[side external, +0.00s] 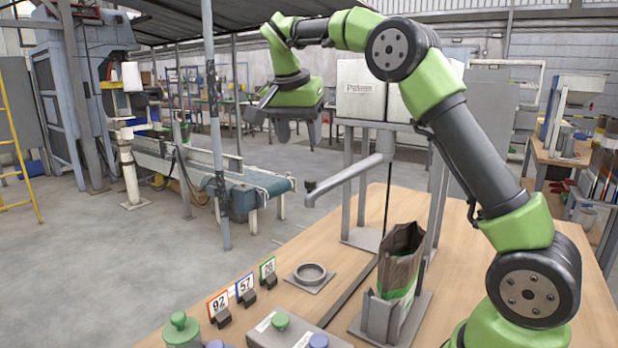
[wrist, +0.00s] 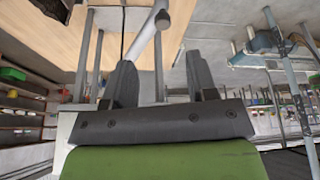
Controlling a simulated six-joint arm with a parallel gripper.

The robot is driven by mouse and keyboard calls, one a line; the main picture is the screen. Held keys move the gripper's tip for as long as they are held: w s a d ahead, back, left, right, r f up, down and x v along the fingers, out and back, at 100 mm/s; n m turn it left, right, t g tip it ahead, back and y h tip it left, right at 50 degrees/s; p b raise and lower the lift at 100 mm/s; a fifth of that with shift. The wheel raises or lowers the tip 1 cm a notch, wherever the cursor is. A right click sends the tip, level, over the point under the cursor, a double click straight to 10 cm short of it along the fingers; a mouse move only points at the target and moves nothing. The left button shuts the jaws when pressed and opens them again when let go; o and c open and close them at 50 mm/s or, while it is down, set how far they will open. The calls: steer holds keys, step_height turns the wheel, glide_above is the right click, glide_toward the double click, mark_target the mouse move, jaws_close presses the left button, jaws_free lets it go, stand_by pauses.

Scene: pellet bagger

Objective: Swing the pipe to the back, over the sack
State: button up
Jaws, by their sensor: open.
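The pipe (side external: 350,174) is a grey tube that reaches from an upright under the hopper out to the left, over the table's edge. Its free end bends down and carries a small dark knob (side external: 310,186). The sack (side external: 400,262), brown with a green band, stands open in a grey holder to the right of and below the pipe's end. My gripper (side external: 299,138) is open and empty, pointing down above and slightly left of the pipe, apart from it. In the wrist view the pipe (wrist: 145,38) and its knob show beyond my open fingers (wrist: 162,70).
The white hopper (side external: 360,90) stands on grey legs behind the pipe. A round dish (side external: 310,273), number cards (side external: 244,288) and a box with coloured knobs (side external: 290,334) occupy the table's front. A conveyor (side external: 255,185) lies beyond its left edge. Open floor surrounds the table at left.

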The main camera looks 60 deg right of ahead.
mark_target(310, 180)
steer(key=shift+m, duration=0.6)
steer(key=x, duration=0.7)
steer(key=d+x, duration=0.1)
steer(key=x, duration=0.3)
steer(key=shift+w+f, duration=0.1)
steer(key=shift+w, duration=0.15)
jaws_close()
